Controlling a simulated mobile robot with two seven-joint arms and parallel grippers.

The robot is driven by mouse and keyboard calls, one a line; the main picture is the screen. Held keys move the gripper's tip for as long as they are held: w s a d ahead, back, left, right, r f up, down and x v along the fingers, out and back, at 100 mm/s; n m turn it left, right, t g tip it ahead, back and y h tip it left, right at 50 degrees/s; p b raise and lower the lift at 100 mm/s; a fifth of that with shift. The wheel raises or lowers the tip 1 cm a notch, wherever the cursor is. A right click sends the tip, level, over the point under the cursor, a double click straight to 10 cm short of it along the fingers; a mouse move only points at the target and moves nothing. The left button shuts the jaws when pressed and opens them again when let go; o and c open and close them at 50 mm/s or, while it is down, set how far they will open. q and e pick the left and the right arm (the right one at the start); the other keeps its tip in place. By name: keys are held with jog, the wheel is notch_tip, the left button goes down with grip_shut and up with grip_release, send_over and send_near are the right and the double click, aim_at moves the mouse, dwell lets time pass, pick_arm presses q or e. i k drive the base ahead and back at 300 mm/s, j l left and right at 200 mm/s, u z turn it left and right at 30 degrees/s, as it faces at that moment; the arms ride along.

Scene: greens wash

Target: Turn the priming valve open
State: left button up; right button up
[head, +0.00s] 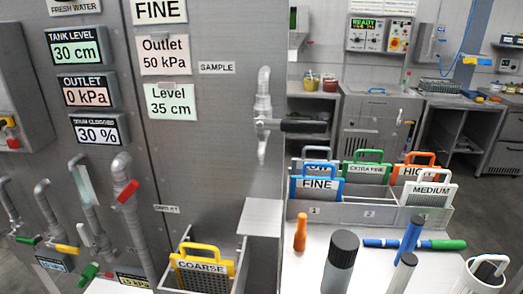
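Several pipes with coloured lever handles stand at the lower left of the head view. There is a green lever (29,240), a yellow lever (67,249), a red lever (127,191) and a lower green lever (89,271). No readable label marks any of them as the priming valve, so I cannot tell which it is. A sample tap (263,108) with a black handle (304,126) sits on the grey panel under a SAMPLE sign. Neither of my grippers is in view.
Displays read tank level 30 cm (75,47) and outlet 0 kPa (84,91). A yellow COARSE screen (202,268) sits in a bin. A rack of coloured screens (317,185) and a table with a grey, black-capped cylinder (340,264) are at right. Floor shows beyond.

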aim_at(64, 248)
jog(key=u, duration=1.6)
jog(key=i+j+z, duration=0.1)
jog(key=j, duration=0.3)
jog(key=i+j+z, duration=0.1)
jog(key=j, duration=0.3)
jog(key=i+j+z, duration=0.15)
jog(key=j, duration=0.2)
jog(key=i+l+z, duration=0.15)
jog(key=i, duration=0.15)
jog(key=i+l+z, duration=0.1)
jog(key=i, duration=0.2)
